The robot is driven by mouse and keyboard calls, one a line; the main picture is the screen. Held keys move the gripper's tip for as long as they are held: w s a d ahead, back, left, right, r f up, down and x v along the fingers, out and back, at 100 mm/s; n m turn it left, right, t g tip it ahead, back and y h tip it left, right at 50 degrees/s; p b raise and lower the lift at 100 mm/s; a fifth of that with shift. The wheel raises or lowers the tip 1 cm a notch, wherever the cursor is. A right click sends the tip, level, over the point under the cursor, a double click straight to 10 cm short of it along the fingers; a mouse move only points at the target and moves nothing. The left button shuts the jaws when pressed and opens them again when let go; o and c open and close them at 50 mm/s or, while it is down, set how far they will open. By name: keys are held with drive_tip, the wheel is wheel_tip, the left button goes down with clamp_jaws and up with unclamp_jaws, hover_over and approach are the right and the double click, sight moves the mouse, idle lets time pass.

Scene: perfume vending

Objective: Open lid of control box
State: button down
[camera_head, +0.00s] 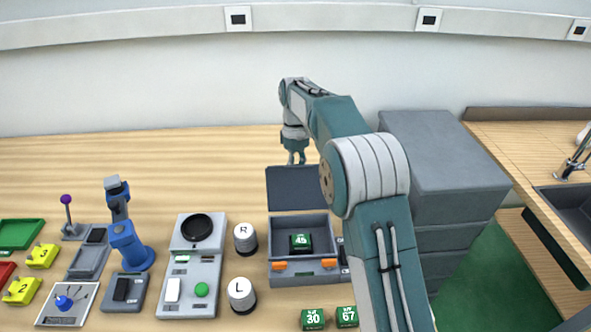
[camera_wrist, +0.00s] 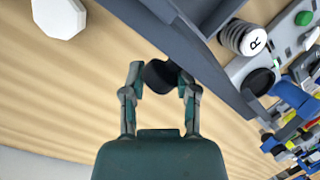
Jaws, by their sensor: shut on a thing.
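The control box (camera_head: 282,279) is a grey open-topped box with two orange latches on its front. A green block marked 45 (camera_head: 300,242) lies inside it. Its dark grey lid (camera_head: 296,190) stands raised at the back edge, so the box is open. My gripper (camera_head: 296,161) is at the lid's far upper edge, pointing down. In the wrist view, its fingers (camera_wrist: 162,76) are closed around a dark rounded piece at the edge of the lid (camera_wrist: 190,48). The lid hides part of the fingertips in the head view.
White knobs marked R (camera_head: 245,238) and L (camera_head: 241,294) stand left of the box. A grey switch panel (camera_head: 191,296) is farther left. Green blocks 30 (camera_head: 313,319) and 67 (camera_head: 347,316) lie in front. A grey drawer cabinet (camera_head: 445,165) stands right. The table behind is clear.

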drive_tip(key=shift+w+d+f, duration=0.2)
drive_tip(key=shift+w+f, duration=0.15)
drive_tip(key=shift+w, duration=0.25)
drive_tip(key=shift+c, duration=2.4)
unclamp_jaws()
drive_tip(key=shift+w+f, duration=0.1)
drive_tip(key=shift+f, duration=0.05)
drive_tip(key=shift+o, duration=0.7)
drive_tip(key=shift+w+d, duration=0.1)
drive_tip(key=shift+w, duration=0.05)
drive_tip(key=v, duration=0.7)
